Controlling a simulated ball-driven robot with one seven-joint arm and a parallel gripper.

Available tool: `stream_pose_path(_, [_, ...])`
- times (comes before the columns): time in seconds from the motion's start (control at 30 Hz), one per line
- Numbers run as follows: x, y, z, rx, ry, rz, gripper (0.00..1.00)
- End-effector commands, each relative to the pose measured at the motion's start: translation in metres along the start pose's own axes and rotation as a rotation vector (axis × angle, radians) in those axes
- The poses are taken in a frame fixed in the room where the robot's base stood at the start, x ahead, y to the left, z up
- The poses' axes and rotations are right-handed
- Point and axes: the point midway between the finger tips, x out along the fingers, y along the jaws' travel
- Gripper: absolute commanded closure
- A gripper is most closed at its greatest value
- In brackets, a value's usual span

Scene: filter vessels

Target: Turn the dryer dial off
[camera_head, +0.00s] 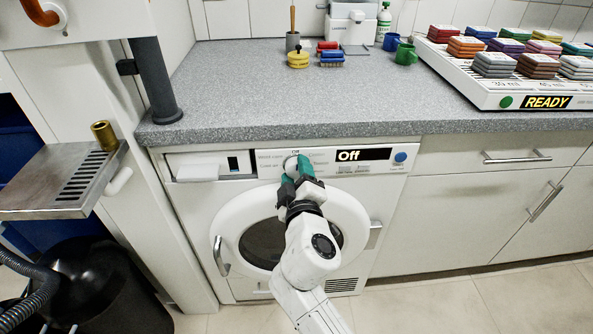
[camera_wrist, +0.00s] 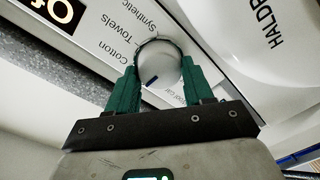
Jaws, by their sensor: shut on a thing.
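The dryer (camera_head: 240,190) is a white front-loading machine under the counter. Its round white dial (camera_head: 290,164) is partly covered by my gripper (camera_head: 297,172) in the head view. The word Off is printed just above the dial. The dark display (camera_head: 363,155) to its right reads "Off". In the wrist view the dial (camera_wrist: 158,63) sits between the teal fingers of my gripper (camera_wrist: 160,70), which is shut on it. A dark pointer mark shows on the dial's face. The printed words Cotton, Towels and Synthetic lie beside it.
The round dryer door (camera_head: 232,221) lies below the dial, behind my arm. A blue button (camera_head: 400,157) is right of the display. The grey counter (camera_head: 270,110) overhangs above. A metal drip shelf (camera_head: 45,180) and a black bin (camera_head: 105,290) stand at left.

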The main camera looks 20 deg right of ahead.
Motion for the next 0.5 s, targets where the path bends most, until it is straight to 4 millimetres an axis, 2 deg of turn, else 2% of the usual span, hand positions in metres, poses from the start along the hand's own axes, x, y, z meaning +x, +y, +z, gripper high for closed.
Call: stream_pose_path(0.5, [-0.0004,-0.0019,-0.0003,-0.052,-0.002,-0.003,0.79])
